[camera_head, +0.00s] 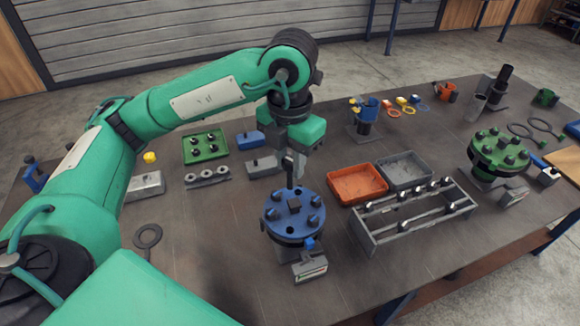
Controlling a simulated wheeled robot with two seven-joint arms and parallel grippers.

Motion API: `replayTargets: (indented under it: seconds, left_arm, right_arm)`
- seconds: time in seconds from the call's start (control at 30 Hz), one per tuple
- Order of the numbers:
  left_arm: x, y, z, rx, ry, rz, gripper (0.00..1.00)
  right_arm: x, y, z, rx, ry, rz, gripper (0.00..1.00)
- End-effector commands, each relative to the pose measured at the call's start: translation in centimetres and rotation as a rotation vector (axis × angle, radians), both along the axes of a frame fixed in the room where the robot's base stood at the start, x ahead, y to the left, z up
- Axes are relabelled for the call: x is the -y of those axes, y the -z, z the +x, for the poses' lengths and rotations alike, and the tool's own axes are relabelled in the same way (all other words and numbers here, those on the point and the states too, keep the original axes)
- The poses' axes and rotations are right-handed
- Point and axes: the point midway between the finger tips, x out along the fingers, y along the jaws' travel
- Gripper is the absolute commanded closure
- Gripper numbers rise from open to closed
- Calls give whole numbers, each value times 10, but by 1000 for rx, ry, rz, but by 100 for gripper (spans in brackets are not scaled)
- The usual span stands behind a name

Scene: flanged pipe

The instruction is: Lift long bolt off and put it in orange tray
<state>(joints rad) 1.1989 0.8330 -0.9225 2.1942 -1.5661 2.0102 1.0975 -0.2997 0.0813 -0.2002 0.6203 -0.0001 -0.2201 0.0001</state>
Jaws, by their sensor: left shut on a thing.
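My left gripper (291,159) comes down from above and is shut on a dark, upright long bolt (290,174). The bolt is at the far side of the blue flange (293,224), in line with its back rim. I cannot tell whether its lower end is still in a hole or clear of the flange. Several other dark bolts stand on the flange's face around a square block in the middle. The orange tray (358,201) is to the right of the flange and looks empty. My right gripper is not in view.
A grey tray (404,187) adjoins the orange one. A grey rack (392,241) with several bolts stands in front of both trays. A green flange (498,155) is at the right. Grey blocks and a green tray (205,160) are left of the gripper. The front left table is mostly clear.

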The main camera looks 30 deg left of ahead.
Motion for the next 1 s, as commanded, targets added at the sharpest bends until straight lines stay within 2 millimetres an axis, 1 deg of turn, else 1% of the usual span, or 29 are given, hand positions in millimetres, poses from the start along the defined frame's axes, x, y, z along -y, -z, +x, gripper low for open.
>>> replayTargets:
  seconds: [0.47,1.0]
  left_arm:
    - [0,-4,0,0,-1,0,100]
    - [0,-35,0,1,-2,0,100]
  right_arm:
    - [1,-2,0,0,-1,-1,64]
    - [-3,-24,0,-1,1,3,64]
